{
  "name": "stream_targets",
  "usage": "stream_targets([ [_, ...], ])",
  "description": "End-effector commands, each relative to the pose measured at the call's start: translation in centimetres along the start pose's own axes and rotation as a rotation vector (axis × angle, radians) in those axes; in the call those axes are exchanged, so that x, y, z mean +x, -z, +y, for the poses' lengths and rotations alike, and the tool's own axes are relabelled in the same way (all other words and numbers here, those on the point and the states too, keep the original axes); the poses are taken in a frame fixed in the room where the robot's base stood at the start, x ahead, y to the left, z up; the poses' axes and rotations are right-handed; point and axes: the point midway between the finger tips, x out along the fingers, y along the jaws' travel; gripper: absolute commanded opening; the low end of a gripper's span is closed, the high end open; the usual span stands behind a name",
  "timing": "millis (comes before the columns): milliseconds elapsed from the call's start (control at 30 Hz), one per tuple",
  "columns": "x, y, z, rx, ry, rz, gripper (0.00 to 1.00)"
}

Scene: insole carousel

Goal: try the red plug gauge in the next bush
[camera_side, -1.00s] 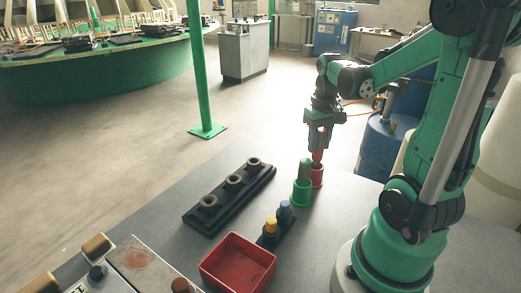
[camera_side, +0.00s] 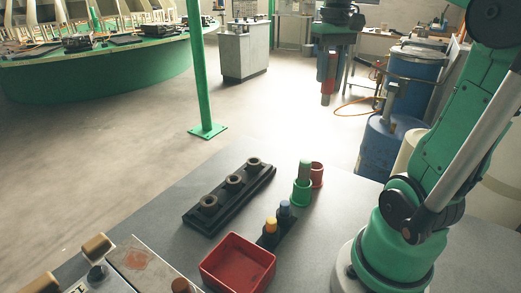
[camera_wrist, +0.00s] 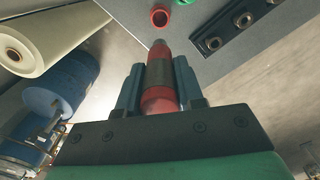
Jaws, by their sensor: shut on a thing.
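My gripper (camera_side: 328,72) is shut on the red plug gauge (camera_side: 327,92) and holds it high above the table's far right part, pointing down. In the wrist view the red plug gauge (camera_wrist: 160,75) has red bands, a dark middle and a grey tip between my gripper's fingers (camera_wrist: 160,85). Three grey bushes stand in a row on a black bar: near bush (camera_side: 209,201), middle bush (camera_side: 234,181), far bush (camera_side: 254,162). The red cup (camera_side: 317,175) on the table is empty; it also shows in the wrist view (camera_wrist: 159,17).
A green cup (camera_side: 302,193) with a green gauge (camera_side: 305,170) stands beside the red cup. A black stand holds a yellow-topped piece (camera_side: 271,227) and a blue-topped piece (camera_side: 285,209). A red tray (camera_side: 238,263) lies in front. A green post (camera_side: 199,80) rises beyond the table.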

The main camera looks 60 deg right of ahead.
Motion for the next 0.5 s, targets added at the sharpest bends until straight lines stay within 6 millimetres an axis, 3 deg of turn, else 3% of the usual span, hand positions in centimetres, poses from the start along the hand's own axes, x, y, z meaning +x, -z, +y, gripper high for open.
stream_targets([
  [500,0.45,0.66,-0.45,-0.026,0.000,0.000,0.00],
])
